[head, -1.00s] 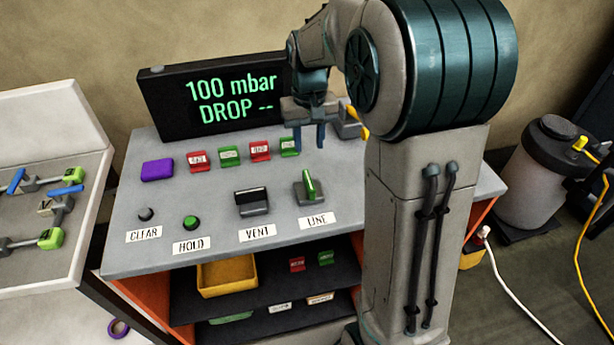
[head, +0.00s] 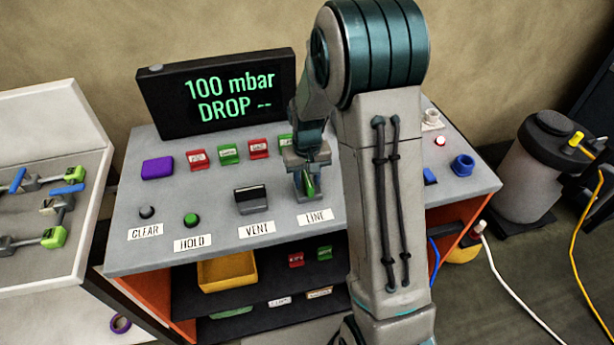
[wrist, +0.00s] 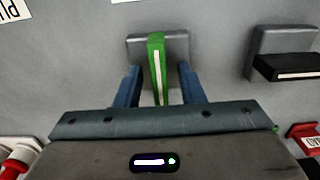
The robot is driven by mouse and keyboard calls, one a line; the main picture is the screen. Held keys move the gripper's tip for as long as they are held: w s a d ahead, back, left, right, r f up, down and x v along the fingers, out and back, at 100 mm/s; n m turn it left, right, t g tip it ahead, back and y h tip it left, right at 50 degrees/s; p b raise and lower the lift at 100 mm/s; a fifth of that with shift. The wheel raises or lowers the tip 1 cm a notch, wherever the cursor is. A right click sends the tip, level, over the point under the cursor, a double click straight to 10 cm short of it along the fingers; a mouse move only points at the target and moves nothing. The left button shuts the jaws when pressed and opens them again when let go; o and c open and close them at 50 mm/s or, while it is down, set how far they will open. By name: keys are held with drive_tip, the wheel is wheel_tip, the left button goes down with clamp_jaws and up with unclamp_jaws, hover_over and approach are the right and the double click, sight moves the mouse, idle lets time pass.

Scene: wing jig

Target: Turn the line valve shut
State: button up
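The line valve is a green lever with a white stripe on a grey base, behind the LINE label (head: 315,217). In the wrist view the green lever (wrist: 157,65) stands between the two blue fingers of my gripper (wrist: 157,85), with a gap on each side. The fingers are open and straddle the lever. In the head view my gripper (head: 307,183) is down over the valve and partly hides it. The lever points along the line from the label toward the display.
The VENT valve (head: 252,200) with a black handle stands left of LINE. HOLD (head: 191,220) and CLEAR (head: 147,212) buttons are farther left. Red and green tags lie behind. The display (head: 217,95) reads 100 mbar, DROP --. A blue port (head: 462,165) sits at the right.

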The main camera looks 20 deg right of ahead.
clamp_jaws()
idle(0.3)
drive_tip(key=m+b, duration=0.2)
drive_tip(key=m, duration=0.2)
drive_tip(key=shift+m, duration=0.4)
drive_tip(key=m, duration=0.9)
drive_tip(key=shift+w+r, duration=0.1)
drive_tip(key=shift+r, duration=0.05)
drive_tip(key=shift+m+p, duration=0.9)
drive_tip(key=shift+m, duration=1.1)
